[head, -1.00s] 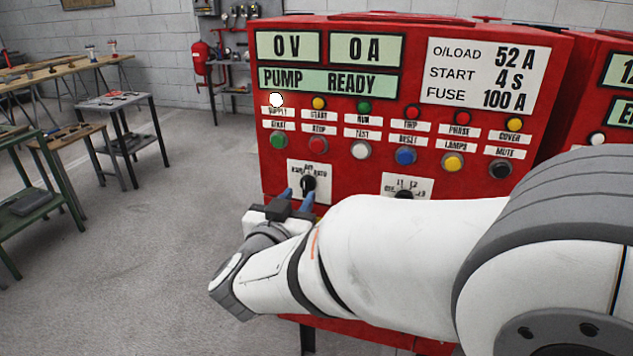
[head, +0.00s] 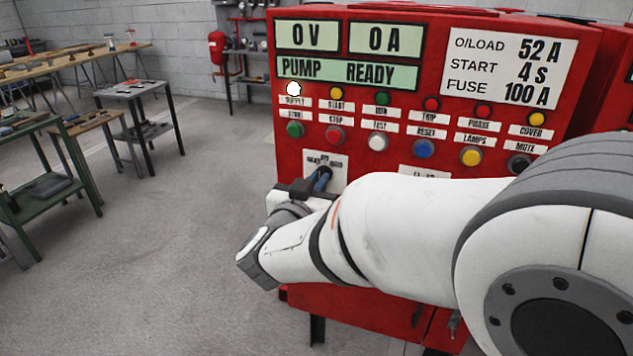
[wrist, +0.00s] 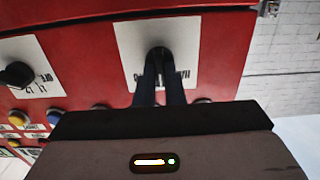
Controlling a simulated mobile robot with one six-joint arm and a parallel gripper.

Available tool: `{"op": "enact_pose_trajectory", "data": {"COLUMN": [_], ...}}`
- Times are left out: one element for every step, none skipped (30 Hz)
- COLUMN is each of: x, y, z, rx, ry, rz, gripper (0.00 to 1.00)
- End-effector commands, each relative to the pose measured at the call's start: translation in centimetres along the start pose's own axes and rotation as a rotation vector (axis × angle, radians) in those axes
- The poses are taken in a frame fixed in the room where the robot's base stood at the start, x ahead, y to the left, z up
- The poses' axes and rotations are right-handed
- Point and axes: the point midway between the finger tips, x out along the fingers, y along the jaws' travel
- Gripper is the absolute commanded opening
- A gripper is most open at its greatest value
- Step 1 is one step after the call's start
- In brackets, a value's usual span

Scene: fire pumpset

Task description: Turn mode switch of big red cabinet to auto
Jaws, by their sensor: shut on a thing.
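The big red cabinet (head: 288,165) stands in front of me with its panel facing me. Its mode switch is a dark knob on a white label plate (head: 338,163), below the green and red buttons at the panel's left. My gripper (head: 322,182) is at this switch, its blue fingers shut on the knob. In the wrist view the fingers (wrist: 160,75) close around the dark mode switch knob (wrist: 159,54) on its plate (wrist: 125,45). The fingers hide most of the knob, so I cannot tell its position.
A second black knob (wrist: 17,75) sits on its own plate beside this one. Several buttons and lamps, including a blue button (head: 423,148), lie above. My arm covers the panel's lower right. Worktables (head: 135,90) stand at the left, with clear floor (head: 170,260) between.

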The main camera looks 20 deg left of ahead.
Motion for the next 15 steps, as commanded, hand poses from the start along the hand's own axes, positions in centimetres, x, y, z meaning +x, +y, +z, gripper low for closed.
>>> {"op": "enact_pose_trajectory", "data": {"x": [-0.01, -0.01, -0.02, -0.02, -0.02, -0.02, -0.03, -0.03, -0.03, -0.03, -0.04, -0.04, -0.04, -0.04, -0.04], "y": [-0.01, -0.01, -0.02, -0.02, -0.02, -0.02, -0.02, -0.02, -0.02, -0.02, -0.02, -0.02, -0.02, -0.02, -0.01], "z": [-0.01, -0.01, 0.0, 0.0, 0.0, 0.01, 0.03, 0.04, 0.07, 0.08, 0.1, 0.13, 0.15, 0.17, 0.2], "rx": [0.0, 0.0, 0.0, 0.0, 0.001, 0.003, 0.005, 0.009, 0.016, 0.024, 0.033, 0.047, 0.059, 0.074, 0.096], "ry": [0.0, 0.0, 0.0, 0.0, 0.0, 0.0, 0.0, 0.0, 0.0, 0.0, 0.0, 0.001, 0.001, 0.001, 0.001], "rz": [0.0, 0.0, 0.0, 0.0, 0.0, -0.001, -0.001, -0.001, -0.001, -0.001, -0.001, -0.001, -0.001, -0.001, -0.001], "gripper": [0.0, 0.0, 0.0, 0.0, 0.0, 0.0, 0.0, 0.0, 0.0, 0.0, 0.0, 0.0, 0.0, 0.0, 0.0]}}
